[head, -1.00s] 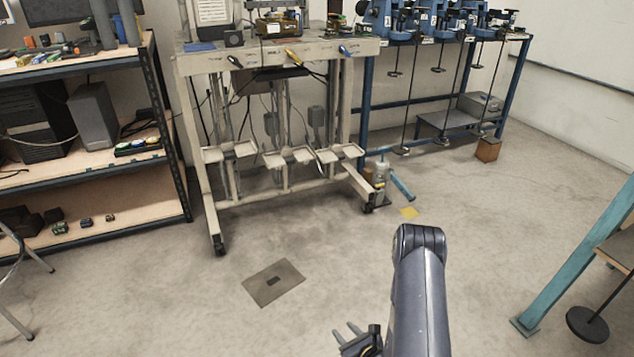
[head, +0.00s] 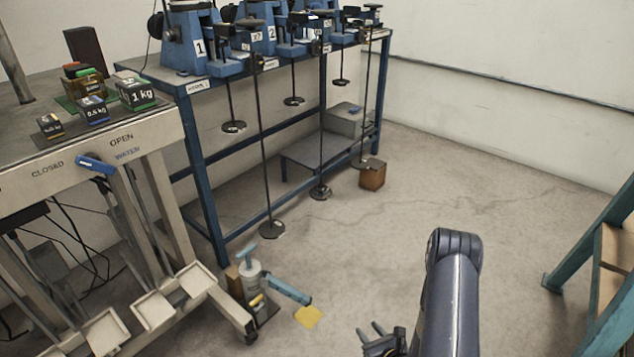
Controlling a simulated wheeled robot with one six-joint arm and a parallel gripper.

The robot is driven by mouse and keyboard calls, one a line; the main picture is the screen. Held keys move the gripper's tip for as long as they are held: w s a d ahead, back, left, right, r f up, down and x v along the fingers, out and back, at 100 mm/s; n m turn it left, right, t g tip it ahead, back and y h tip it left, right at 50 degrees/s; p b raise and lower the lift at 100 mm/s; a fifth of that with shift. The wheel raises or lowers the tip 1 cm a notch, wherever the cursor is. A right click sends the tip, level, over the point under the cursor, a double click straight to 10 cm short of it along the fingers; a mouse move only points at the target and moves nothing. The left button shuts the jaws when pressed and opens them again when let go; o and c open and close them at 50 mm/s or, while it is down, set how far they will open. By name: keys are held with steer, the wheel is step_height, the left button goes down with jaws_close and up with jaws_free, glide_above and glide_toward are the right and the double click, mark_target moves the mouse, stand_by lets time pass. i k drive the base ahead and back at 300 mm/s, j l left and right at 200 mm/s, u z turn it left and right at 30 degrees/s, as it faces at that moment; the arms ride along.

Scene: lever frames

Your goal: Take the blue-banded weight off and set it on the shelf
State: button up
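The beige bench (head: 60,178) has a blue-handled lever (head: 96,165) and pedals below. The blue bench (head: 205,165) carries numbered machines and has a low grey shelf (head: 318,158). A jack-like device (head: 252,280) stands on the floor. A teal frame (head: 585,235) is at the right. The middle floor is clear.

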mark_target(318, 192)
steer(key=i+l, duration=0.25)
steer(key=i, duration=0.25)
steer(key=i+l+u, duration=0.1)
steer(key=i, duration=0.45)
steer(key=i+l, duration=0.4)
steer(key=i+l+u, duration=0.85)
steer(key=k+j, duration=0.05)
